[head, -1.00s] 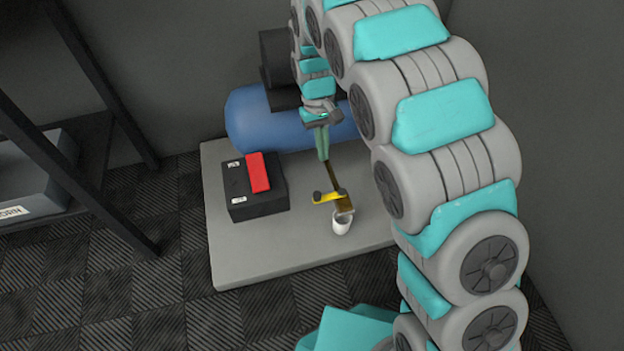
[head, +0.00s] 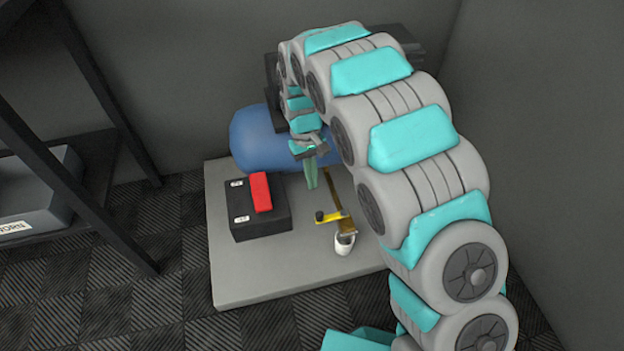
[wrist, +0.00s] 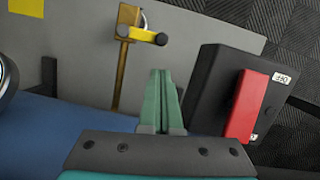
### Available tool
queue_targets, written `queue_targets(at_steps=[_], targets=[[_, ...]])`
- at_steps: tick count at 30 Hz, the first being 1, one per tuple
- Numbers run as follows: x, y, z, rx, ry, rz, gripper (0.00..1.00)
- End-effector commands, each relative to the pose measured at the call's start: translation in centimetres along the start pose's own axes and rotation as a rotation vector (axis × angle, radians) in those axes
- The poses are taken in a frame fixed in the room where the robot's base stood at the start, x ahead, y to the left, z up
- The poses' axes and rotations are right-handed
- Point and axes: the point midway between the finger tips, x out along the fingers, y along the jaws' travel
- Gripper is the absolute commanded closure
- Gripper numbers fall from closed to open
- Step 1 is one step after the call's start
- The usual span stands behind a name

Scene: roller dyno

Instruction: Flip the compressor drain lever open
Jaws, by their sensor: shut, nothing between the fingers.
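The drain lever (head: 329,217) is a short yellow handle with a dark tip, crosswise on a brass pipe (head: 334,193) in front of the blue compressor tank (head: 258,138). In the wrist view the yellow lever (wrist: 143,34) shows at top centre on the brass pipe (wrist: 119,75). My gripper (head: 313,184) is shut and empty, pointing down, left of the pipe and behind the lever. In the wrist view the green fingers of my gripper (wrist: 158,75) are together, between the pipe and the black box, apart from the lever.
A black box (head: 266,220) with a red bar (head: 261,192) stands on the grey slab (head: 235,285) left of the lever. A white cup (head: 344,244) sits below the pipe's end. A dark shelf (head: 75,185) stands at the left.

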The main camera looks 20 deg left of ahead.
Motion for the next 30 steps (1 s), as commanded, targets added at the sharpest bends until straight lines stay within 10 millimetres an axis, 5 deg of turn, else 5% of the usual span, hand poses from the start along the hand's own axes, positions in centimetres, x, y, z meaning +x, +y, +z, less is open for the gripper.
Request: queue_targets(at_steps=[13,30], targets=[[7.4,-0.1,0.2,0.0,-0.007,0.0,1.0],[8.1,-0.1,0.2,-0.012,-0.002,0.003,1.0]])
